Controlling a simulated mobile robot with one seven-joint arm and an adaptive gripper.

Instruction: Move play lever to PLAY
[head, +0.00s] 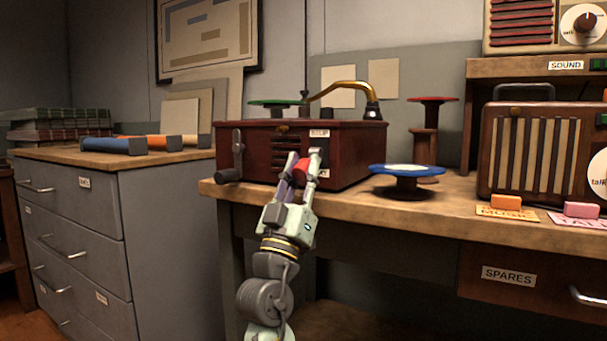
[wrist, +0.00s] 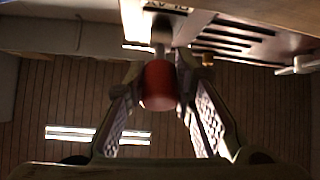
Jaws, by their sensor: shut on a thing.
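The play lever's red knob (head: 301,170) is at the front of the dark red player box (head: 355,150) on the workbench. My gripper (head: 304,160) reaches up from below with its two fingers on either side of the knob, shut on it. In the wrist view, the red knob (wrist: 158,86) sits between the fingers on a short stem. Two small white labels are on the box front, an upper one (head: 320,133) and a lower one (head: 323,173). Their words are too small to read surely. The fingers hide part of the lever and its slot.
A brass arm (head: 340,87) and a green disc (head: 274,102) are on top of the box. A crank (head: 237,150) is on its left. A blue disc on a black stand (head: 406,170) is close on the right. The bench edge (head: 350,206) lies just behind my gripper.

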